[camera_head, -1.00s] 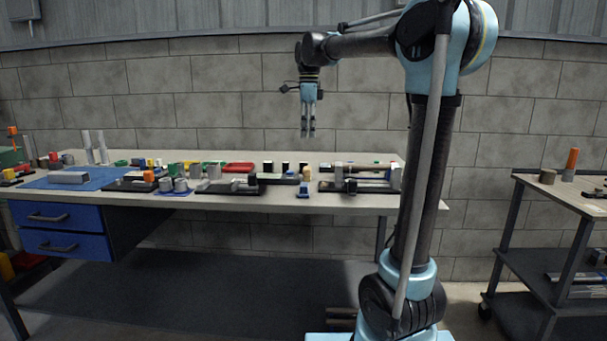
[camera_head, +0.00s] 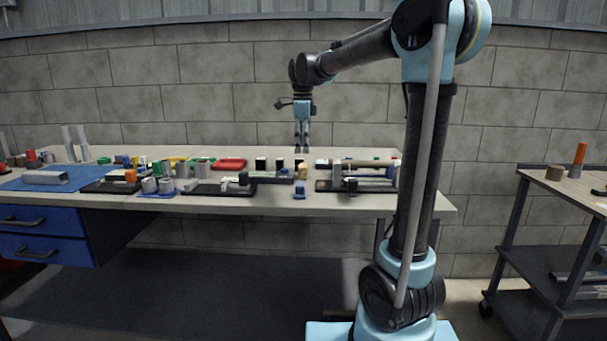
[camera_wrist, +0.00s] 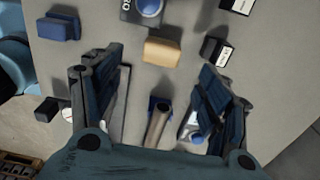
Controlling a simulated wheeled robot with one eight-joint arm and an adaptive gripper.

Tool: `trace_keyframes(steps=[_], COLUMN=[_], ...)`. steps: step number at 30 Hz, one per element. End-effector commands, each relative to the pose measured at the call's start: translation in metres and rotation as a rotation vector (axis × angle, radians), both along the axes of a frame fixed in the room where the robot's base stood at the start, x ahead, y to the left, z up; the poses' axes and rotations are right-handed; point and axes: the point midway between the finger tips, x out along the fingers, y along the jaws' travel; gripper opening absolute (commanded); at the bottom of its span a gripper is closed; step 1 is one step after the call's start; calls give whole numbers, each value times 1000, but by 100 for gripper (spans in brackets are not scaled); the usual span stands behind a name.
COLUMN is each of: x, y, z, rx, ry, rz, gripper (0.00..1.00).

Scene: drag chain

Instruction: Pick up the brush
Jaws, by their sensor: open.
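My gripper (camera_head: 302,146) points down above the back of the workbench, with its jaws apart and nothing between them that is held. In the wrist view my gripper (camera_wrist: 155,95) has its two dark fingers spread wide. A small tan block (camera_wrist: 163,52), possibly the brush, lies just beyond the fingertips; it also shows in the head view (camera_head: 303,172). A brown rod (camera_wrist: 158,128) with a blue support (camera_wrist: 160,103) shows between the fingers, below them. I cannot tell for certain which thing is the brush.
The workbench (camera_head: 230,205) is crowded with small parts. A blue block (camera_head: 299,190) stands near its front edge. A black-based fixture (camera_head: 355,187) is right of it, and a red tray (camera_head: 230,163) is behind. Dark labelled blocks (camera_wrist: 213,50) stand near the tan block. A cart (camera_head: 575,192) stands right.

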Motion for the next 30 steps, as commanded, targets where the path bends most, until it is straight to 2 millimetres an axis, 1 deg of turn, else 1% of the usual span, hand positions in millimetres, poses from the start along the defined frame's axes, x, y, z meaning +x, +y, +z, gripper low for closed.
trace_keyframes(steps=[1,4,6,14,22,26,30], x=[0,0,0,1,4,4,4], y=[0,0,0,0,-2,-2,-2], z=[-8,-22,-29,-44,-79,-86,-87], rx=[0,0,0,0,0,0,0], ry=[0,0,0,0,0,0,0], rz=[0,1,1,1,0,0,0], gripper=[70,70,70,70,70,70,70])
